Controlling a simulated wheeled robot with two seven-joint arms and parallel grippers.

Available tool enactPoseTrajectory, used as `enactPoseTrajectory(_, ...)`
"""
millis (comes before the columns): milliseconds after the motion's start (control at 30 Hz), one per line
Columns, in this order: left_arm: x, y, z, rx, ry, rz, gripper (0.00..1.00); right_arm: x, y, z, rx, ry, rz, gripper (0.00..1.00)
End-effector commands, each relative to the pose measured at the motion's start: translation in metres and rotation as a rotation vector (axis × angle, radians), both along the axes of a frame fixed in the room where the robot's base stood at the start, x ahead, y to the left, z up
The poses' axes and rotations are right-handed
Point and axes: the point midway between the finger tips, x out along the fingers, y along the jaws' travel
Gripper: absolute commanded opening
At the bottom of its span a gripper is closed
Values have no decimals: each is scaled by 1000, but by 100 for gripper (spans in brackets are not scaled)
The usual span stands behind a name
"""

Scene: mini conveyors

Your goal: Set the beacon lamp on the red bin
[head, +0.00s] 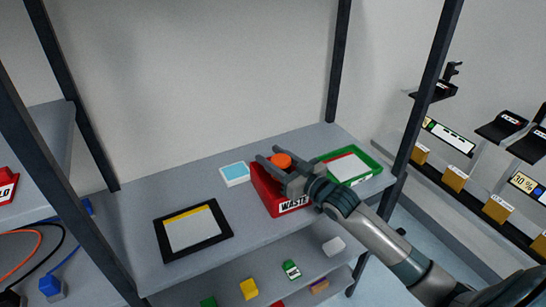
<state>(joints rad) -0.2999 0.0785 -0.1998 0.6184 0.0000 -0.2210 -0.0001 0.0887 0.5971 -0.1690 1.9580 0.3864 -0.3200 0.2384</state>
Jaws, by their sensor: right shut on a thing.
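The red bin (268,193) with a "WASTE" label on its front stands on the grey shelf, right of the middle. The beacon lamp (281,160) shows as an orange cap between the fingers of my right gripper (281,163). My right gripper is shut on the lamp and is over the bin's upper right part. The gripper hides the lamp's lower part, so I cannot tell whether it touches the bin. My left gripper is not in view.
A green tray (375,162) stands just right of the bin. A light blue square item (235,167) lies to the left behind it. A black-framed board (161,230) lies at the front left. Dark posts (435,80) frame the shelf. A lower shelf holds several small blocks.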

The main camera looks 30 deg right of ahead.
Motion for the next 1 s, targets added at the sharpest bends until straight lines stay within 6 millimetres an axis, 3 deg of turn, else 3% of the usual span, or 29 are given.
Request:
enactPoseTrajectory(600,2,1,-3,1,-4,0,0,0,0,-11,0,-1,0,17)
enactPoseTrajectory(633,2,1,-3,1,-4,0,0,0,0,-12,0,0,0,48)
enactPoseTrajectory(700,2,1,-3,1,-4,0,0,0,0,-12,0,0,0,60)
enactPoseTrajectory(1000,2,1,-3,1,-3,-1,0,0,0,-11,0,-1,0,60)
